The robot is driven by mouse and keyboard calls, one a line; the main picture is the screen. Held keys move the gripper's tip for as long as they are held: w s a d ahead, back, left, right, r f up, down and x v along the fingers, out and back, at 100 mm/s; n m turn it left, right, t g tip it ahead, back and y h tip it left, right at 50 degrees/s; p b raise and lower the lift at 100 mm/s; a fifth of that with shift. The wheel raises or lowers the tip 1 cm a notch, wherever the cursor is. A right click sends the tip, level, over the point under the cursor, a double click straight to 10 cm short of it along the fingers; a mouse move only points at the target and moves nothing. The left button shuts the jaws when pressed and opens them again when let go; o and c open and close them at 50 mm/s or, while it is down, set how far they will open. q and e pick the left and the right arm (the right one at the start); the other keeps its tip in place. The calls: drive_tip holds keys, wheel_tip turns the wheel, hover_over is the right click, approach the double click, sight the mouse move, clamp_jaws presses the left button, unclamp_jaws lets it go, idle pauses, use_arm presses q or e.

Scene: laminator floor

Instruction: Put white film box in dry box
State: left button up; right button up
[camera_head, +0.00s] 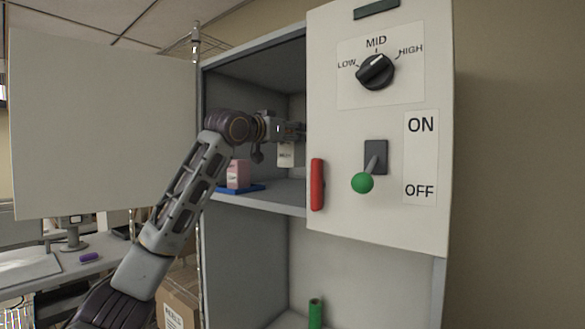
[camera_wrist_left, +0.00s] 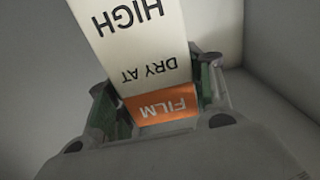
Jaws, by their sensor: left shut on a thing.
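The white film box (camera_head: 286,155) is inside the dry box, above its middle shelf, mostly hidden by my gripper and the control panel. In the left wrist view the white film box (camera_wrist_left: 130,42) shows "HIGH", "DRY AT" and an orange "FILM" label, and sits between the fingers. My left gripper (camera_head: 292,131) reaches into the upper compartment and is shut on the film box; it also shows in the left wrist view (camera_wrist_left: 162,105). The dry box (camera_head: 300,40) is a grey cabinet, its door (camera_head: 100,120) swung open to the left. My right gripper is not in view.
A pink box (camera_head: 238,174) stands on a blue mat (camera_head: 252,188) on the shelf. The control panel (camera_head: 425,60) has a dial (camera_head: 376,72) pointing near MID, a green-knobbed lever (camera_head: 362,183) and a red handle (camera_head: 317,185). A green cylinder (camera_head: 315,313) stands in the lower compartment.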

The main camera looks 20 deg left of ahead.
sight(285, 162)
use_arm(q)
drive_tip(key=shift+f, duration=1.85)
drive_tip(key=shift+a+f+p, duration=0.1)
drive_tip(key=shift+f+p, duration=0.4)
drive_tip(key=shift+f, duration=1.6)
drive_tip(key=shift+f, duration=0.1)
drive_tip(key=o, duration=1.2)
drive_tip(key=shift+o, duration=0.2)
drive_tip(key=shift+s, duration=0.2)
